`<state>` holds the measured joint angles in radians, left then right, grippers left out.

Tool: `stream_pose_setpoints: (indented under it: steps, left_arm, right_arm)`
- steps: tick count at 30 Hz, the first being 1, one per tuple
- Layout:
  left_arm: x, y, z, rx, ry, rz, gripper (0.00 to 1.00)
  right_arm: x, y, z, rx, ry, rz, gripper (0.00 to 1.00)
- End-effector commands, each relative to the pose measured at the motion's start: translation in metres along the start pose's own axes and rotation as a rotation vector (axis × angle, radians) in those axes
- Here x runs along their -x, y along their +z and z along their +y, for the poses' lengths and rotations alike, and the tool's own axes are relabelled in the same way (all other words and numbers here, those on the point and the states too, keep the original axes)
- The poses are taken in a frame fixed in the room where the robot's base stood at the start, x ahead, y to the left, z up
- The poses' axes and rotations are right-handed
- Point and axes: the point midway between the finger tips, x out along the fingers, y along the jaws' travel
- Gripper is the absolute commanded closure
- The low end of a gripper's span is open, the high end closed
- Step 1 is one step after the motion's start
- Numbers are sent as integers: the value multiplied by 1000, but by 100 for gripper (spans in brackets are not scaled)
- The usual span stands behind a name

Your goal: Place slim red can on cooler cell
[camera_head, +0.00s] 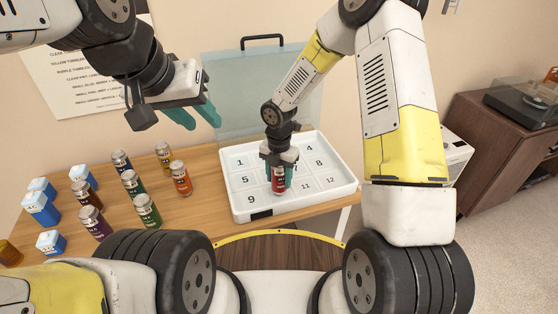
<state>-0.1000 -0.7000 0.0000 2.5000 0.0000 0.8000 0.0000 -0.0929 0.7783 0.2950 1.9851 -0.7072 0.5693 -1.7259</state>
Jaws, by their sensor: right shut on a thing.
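My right gripper (279,172) points down over the white cooler tray (315,204) and is shut on a slim red can (278,185). The can is upright above or in the tray's middle front part. I cannot tell whether it touches the floor. The tray's floor has numbered cells; 1, 4, 5, 8, 9, 11 and 12 are readable, while the gripper and can hide others. My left gripper (195,115) is empty, its teal fingers apart, raised above the back of the table.
Several slim cans, such as an orange one (181,180) and a green one (147,212), stand left of the tray on the wooden table (190,223). Blue-and-white boxes (42,210) stand further left. A clear lid (225,95) rises behind the tray. A cabinet (490,150) is at right.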

Motion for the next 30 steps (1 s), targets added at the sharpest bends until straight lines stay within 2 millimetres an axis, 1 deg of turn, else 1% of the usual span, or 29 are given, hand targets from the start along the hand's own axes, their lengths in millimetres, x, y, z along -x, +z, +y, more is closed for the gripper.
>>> stream_pose_setpoints:
  steps: [1,2,8,12,13,15,16,26,29,30]
  left_arm:
    - [0,0,0,0,0,0,64]
    - [0,0,0,0,0,0,64]
    - [0,0,0,0,0,0,64]
    - [0,0,0,0,0,0,64]
    - [0,0,0,0,0,0,64]
    - [0,0,0,0,0,0,64]
    - [0,0,0,0,0,0,64]
    - [0,0,0,0,0,0,64]
    - [0,0,0,0,0,0,64]
    - [0,0,0,0,0,0,64]
  right_arm:
    - [-5,0,0,1,0,0,100]
    - [-6,0,0,1,1,-1,100]
    - [-6,0,1,0,2,-2,100]
    - [-10,0,0,1,1,-2,100]
    - [-9,0,0,1,1,-2,47]
    - [-9,0,0,1,1,-2,33]
    - [-9,0,0,0,1,-2,31]
    - [-7,0,0,0,2,-2,31]
    - [1,1,0,-3,3,-3,31]
    - [8,1,0,-3,3,-3,31]
